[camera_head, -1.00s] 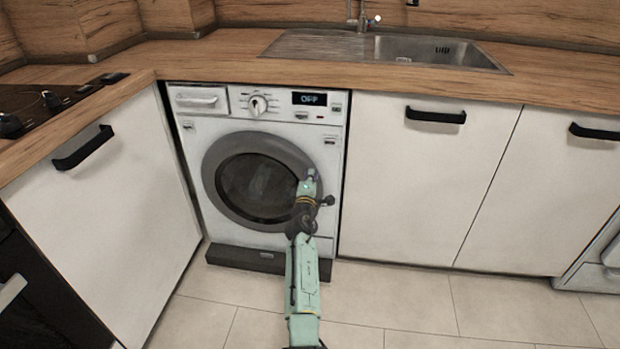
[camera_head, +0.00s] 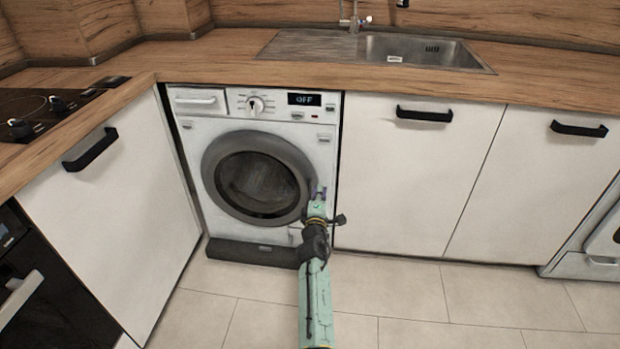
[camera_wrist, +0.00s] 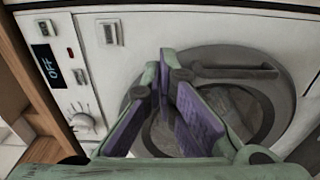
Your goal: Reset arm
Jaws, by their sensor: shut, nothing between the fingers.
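My gripper (camera_head: 318,192) is at the end of my green arm, in front of the right edge of the washing machine (camera_head: 214,110). In the wrist view its two purple-padded fingers (camera_wrist: 170,85) come together at the tips with nothing between them. The machine's round door (camera_wrist: 290,105) lies beyond the fingers and looks closed; whether they touch it I cannot tell. The machine's display reads OFF.
A wooden worktop (camera_head: 210,62) with a sink (camera_head: 420,52) runs above. White cabinets (camera_head: 415,180) with black handles stand to the right, another cabinet (camera_head: 120,220) to the left. A hob (camera_head: 40,105) is at far left. The tiled floor (camera_head: 240,305) in front is clear.

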